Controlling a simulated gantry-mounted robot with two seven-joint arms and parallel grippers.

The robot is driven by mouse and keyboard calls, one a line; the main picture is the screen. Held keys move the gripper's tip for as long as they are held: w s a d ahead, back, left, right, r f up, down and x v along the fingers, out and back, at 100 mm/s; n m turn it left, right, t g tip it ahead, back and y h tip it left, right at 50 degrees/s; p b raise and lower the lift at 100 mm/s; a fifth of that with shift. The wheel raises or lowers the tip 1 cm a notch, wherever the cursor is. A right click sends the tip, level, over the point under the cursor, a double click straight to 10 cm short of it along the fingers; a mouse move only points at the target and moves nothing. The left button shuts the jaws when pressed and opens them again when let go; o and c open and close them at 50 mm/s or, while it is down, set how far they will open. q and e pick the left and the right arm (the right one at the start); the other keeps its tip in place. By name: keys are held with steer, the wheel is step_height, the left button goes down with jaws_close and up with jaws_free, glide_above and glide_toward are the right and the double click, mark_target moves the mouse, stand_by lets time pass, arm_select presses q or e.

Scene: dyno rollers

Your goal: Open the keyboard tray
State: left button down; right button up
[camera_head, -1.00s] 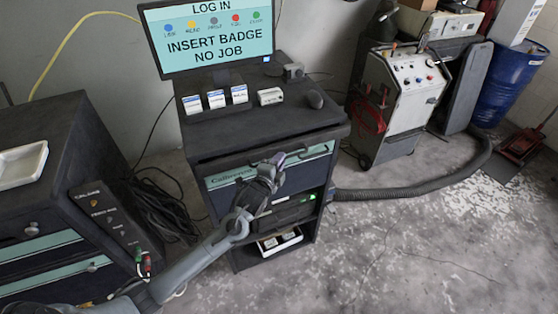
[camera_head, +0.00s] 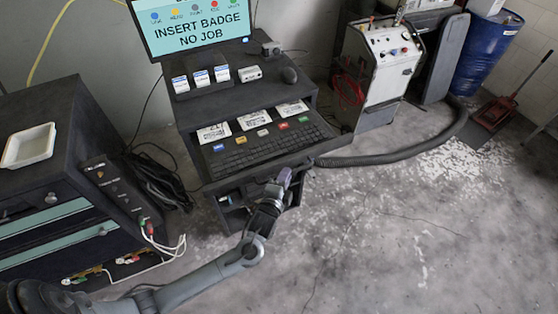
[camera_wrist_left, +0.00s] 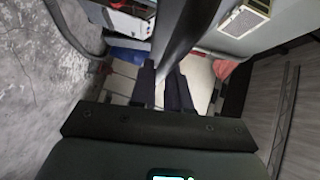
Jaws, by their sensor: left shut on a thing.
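The keyboard tray (camera_head: 262,160) is pulled out of the dark cabinet below the monitor. A black keyboard with several coloured keys and three white printed cards show on it. My left gripper (camera_head: 284,179) is at the tray's front edge, right of its middle, and is shut on the tray's handle. The fingers mostly hide the handle in the head view. In the left wrist view the dark fingers (camera_wrist_left: 176,90) meet a dark bar that runs down from the top. My right gripper is in neither view.
The monitor (camera_head: 195,25) stands on the cabinet top (camera_head: 250,98) with small boxes and a mouse. A tool cabinet (camera_head: 75,140) with a white tray stands at left. A white machine (camera_head: 380,65) and a hose (camera_head: 400,152) are at right. The floor in front at right is clear.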

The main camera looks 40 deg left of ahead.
arm_select(q)
steer(key=shift+s+d+p, duration=0.3)
steer(key=shift+s+d, duration=0.1)
steer(key=shift+d, duration=0.4)
steer(key=shift+s+d+p, duration=0.3)
steer(key=shift+s+d, duration=0.1)
steer(key=shift+d, duration=0.35)
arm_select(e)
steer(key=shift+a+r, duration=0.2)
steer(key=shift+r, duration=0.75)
arm_select(q)
steer(key=c, duration=1.2)
jaws_free()
steer(key=shift+o, duration=0.2)
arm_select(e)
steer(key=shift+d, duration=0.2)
arm_select(q)
steer(key=shift+s, duration=0.1)
steer(key=v, duration=1)
steer(key=shift+s+b, duration=0.3)
steer(key=shift+b, duration=0.05)
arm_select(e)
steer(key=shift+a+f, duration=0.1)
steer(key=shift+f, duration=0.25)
arm_select(q)
steer(key=shift+d, duration=0.1)
